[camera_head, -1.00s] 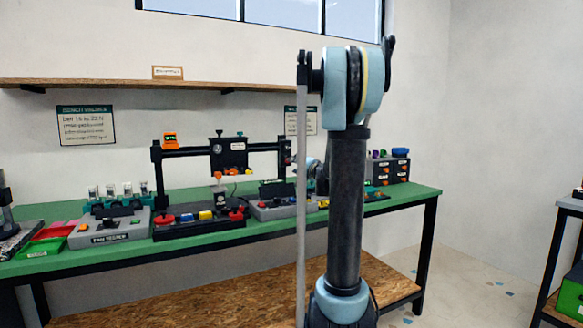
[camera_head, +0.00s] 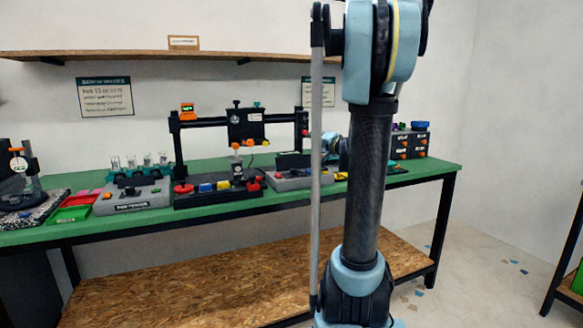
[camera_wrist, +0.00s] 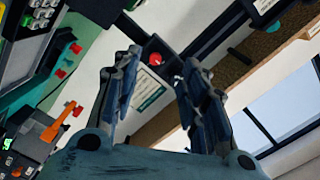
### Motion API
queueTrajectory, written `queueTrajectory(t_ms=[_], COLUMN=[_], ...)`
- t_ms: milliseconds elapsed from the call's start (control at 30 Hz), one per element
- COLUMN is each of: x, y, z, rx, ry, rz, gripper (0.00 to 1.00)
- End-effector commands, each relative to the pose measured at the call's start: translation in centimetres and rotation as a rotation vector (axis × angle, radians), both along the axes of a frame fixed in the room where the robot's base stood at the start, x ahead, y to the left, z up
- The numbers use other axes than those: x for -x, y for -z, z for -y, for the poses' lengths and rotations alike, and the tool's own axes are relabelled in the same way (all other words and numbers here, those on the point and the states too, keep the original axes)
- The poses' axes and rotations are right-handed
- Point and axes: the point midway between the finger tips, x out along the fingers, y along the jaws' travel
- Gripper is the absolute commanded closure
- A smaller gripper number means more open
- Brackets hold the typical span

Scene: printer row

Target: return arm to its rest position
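My gripper (camera_wrist: 160,62) shows in the wrist view with its two dark, blue-grey jointed fingers spread apart. No held thing shows between them; a black part with a red button (camera_wrist: 155,58) shows in the gap behind, apart from the fingers as far as I can tell. In the head view my arm stands raised in front of the bench, its upper joint cut by the top edge. A blue-grey part of my arm shows behind the upright link, near the bench equipment; the fingers cannot be made out there.
The green bench (camera_head: 235,222) carries a black gantry frame (camera_head: 174,150), a grey vial station (camera_head: 130,198), red and green trays (camera_head: 72,214), and a dark drawer unit (camera_head: 410,146). A wooden shelf (camera_head: 230,57) is above. Floor (camera_head: 480,270) is open at right; another table stands at the right edge.

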Motion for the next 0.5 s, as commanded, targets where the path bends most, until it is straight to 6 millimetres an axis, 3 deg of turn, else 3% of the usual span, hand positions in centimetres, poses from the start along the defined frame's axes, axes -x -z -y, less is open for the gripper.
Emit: queueTrajectory(t_ms=[300,500], x=[9.8,17.1], y=[5.1,9.9], z=[-7.8,-10.3], rx=[0.245,0.411], ry=[-0.224,-0.343], rz=[-0.172,-0.319], gripper=[0.60,0.60])
